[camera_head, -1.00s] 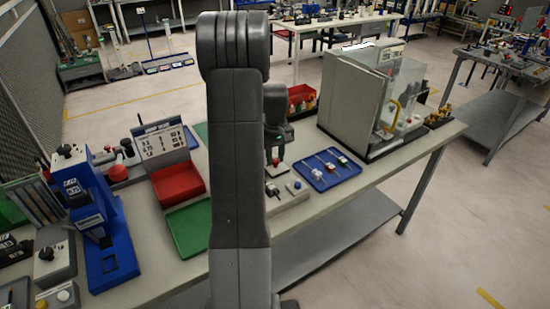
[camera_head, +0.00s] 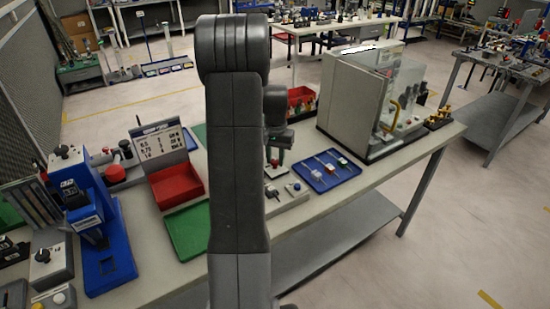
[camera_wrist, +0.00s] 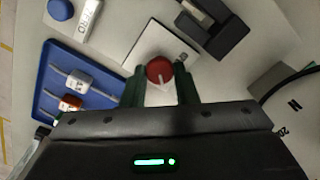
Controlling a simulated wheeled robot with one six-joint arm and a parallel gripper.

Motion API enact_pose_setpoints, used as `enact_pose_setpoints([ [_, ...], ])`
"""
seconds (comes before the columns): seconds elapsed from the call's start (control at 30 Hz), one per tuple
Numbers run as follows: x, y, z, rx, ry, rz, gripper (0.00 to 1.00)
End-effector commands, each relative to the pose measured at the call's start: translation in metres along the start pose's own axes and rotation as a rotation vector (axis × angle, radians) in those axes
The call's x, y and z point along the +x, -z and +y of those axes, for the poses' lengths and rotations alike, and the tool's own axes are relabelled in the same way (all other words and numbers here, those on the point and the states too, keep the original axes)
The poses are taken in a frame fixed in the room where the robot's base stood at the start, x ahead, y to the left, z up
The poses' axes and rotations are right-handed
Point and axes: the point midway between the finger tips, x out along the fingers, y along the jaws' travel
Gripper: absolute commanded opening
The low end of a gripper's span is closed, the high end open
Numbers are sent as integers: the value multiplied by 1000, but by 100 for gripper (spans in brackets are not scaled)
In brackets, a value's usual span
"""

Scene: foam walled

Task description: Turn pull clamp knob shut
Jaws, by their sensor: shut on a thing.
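The red knob (camera_wrist: 159,71) sits on a white plate (camera_wrist: 150,48) with a small dark label. A pale line on it points down toward my gripper in the wrist view. My gripper (camera_wrist: 161,79) is shut on the knob, with one green finger on each side. My arm hides part of the bench there.
A blue tray (camera_head: 342,181) with small parts lies to the right, and a blue button (camera_wrist: 60,10) is close by. A clear-doored cabinet (camera_head: 352,95) stands behind. A red bin (camera_head: 178,186), green tray (camera_head: 190,246) and blue press (camera_head: 108,262) are left of my arm.

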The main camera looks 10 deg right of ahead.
Motion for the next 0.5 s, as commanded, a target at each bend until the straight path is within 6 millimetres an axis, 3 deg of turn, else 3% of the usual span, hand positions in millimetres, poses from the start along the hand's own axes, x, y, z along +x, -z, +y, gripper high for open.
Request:
enact_pose_setpoints([
  [0.5, -1, 1, 0, 46, 1, 3, 4],
])
